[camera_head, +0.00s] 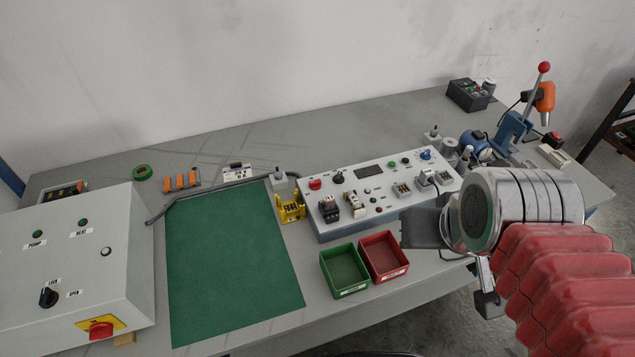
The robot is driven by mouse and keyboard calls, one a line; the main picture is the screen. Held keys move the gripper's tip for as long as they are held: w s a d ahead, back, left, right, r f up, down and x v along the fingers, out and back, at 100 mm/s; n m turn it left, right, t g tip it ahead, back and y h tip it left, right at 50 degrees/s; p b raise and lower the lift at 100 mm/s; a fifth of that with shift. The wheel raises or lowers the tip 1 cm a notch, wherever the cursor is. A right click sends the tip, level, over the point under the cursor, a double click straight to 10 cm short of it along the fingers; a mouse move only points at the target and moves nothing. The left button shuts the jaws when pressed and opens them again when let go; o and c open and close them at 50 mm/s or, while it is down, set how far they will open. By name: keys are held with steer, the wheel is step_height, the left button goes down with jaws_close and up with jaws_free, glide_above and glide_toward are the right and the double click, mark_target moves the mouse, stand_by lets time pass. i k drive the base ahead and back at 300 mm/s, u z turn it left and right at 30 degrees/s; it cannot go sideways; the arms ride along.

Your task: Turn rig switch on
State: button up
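The test rig (352,206) is a pale sloped panel on a blue-grey base at the middle of the bench. A black rotary knob (338,177) and a red control (315,184) sit at its upper left. A dark display (369,170) is in its upper middle, and a blue knob (425,154) is at its upper right. The labels are too small to read, so which control is the rig switch is unclear. My gripper (455,262) is at the right, in front of the rig's right end and apart from its upper-left controls.
Green (345,290) and red (400,277) bins stand before the rig. A green mat (222,260) lies left. A control box (75,265) with a red knob fills the near left. A press with a red-balled lever (543,68) stands far right.

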mark_target(316, 185)
steer(key=u, duration=1.15)
steer(key=k, duration=0.85)
steer(key=z, duration=0.35)
steer(key=i, duration=0.95)
steer(key=z, duration=0.05)
